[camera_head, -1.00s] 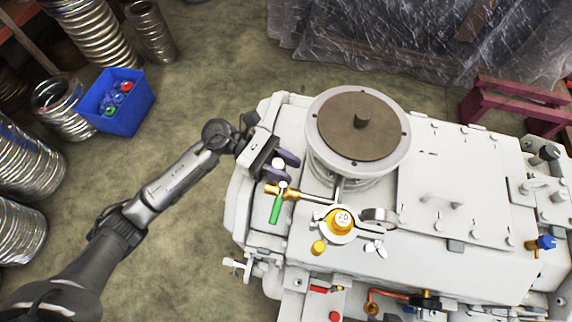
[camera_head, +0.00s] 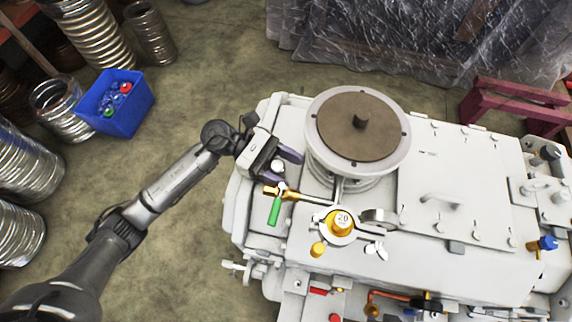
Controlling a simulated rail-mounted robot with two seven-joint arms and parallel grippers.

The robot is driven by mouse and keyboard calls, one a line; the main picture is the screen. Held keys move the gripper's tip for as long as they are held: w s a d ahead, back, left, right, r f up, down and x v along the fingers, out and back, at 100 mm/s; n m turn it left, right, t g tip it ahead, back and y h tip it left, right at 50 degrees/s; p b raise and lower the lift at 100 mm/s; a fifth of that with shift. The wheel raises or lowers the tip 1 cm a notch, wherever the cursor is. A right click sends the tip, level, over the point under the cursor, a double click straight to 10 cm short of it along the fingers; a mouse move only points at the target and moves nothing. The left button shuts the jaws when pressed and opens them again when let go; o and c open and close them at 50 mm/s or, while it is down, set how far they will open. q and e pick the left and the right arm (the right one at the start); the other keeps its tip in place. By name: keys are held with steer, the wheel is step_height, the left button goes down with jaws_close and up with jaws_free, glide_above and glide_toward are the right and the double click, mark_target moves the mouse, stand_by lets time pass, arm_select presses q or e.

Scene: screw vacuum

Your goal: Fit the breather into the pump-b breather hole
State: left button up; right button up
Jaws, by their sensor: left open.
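The pump (camera_head: 440,170) is the big pale-grey machine filling the right half of the view. My left gripper (camera_head: 284,166) is open over its left end, beside the large round brown-topped flange (camera_head: 362,124). A small round whitish piece (camera_head: 279,166) shows between its dark fingers; I cannot tell whether it is the breather or whether the fingers touch it. Just below is a brass valve with a green handle (camera_head: 274,211). I cannot make out the breather hole for certain. My right gripper is not in view.
A brass-centred gauge-like fitting marked 20 (camera_head: 341,222) and a yellow knob (camera_head: 318,249) stand right of the green handle. A blue bin (camera_head: 117,103) with small coloured parts sits on the floor at left, near coiled metal hoses (camera_head: 62,107). Floor between bin and pump is clear.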

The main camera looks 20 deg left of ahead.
arm_select(q)
steer(key=shift+a, duration=0.1)
steer(key=shift+a, duration=0.2)
steer(key=a, duration=0.4)
steer(key=w+a, duration=0.1)
steer(key=a, duration=0.8)
steer(key=shift+w, duration=0.35)
steer(key=shift+a, duration=0.1)
